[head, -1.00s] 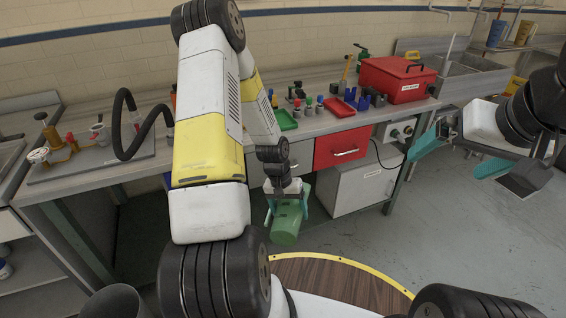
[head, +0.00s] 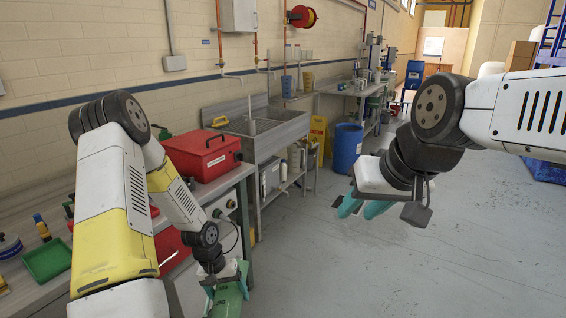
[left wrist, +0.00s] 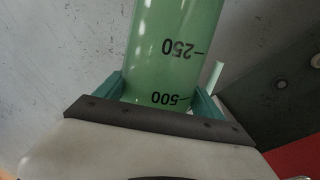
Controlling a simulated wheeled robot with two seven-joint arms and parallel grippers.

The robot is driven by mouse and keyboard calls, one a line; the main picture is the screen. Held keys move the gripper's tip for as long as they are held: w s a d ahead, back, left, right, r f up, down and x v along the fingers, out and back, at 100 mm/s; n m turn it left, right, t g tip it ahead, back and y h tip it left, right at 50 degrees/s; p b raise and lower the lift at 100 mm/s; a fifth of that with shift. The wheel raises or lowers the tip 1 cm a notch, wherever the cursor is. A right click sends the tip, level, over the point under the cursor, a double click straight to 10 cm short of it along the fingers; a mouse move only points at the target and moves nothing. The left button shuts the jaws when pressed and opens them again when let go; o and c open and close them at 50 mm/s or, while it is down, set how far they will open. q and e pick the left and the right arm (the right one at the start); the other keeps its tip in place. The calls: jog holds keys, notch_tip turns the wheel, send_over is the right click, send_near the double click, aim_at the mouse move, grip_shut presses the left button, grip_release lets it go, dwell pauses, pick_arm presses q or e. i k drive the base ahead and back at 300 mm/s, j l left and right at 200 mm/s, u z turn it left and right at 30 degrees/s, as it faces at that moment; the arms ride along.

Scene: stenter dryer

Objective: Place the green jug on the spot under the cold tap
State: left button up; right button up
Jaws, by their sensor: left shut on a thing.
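The green jug (head: 228,304) is held low in front of me, at the bottom edge of the head view, which cuts off its lower part. My left gripper (head: 226,287) is shut on it, with a teal finger on each side. In the left wrist view the jug (left wrist: 172,45) shows printed marks 250 and 500 between the fingers. My right gripper (head: 363,207) is open and empty above clear floor. Wall pipes with bent spouts (head: 232,76) hang above the sink (head: 262,130). I cannot tell which is the cold tap, and the spot under it is not discernible.
A red toolbox (head: 203,155) stands on the bench beside the sink. A green tray (head: 47,260) lies at the bench's left. A yellow floor sign (head: 317,135) and blue barrel (head: 347,148) stand beyond the sink. The grey floor (head: 320,260) ahead is clear.

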aim_at(242, 126)
jog(key=i+l+z, duration=0.3)
jog(key=i, duration=0.45)
jog(key=i+l+z, duration=0.1)
jog(key=i+z, duration=0.15)
jog(key=i, duration=0.5)
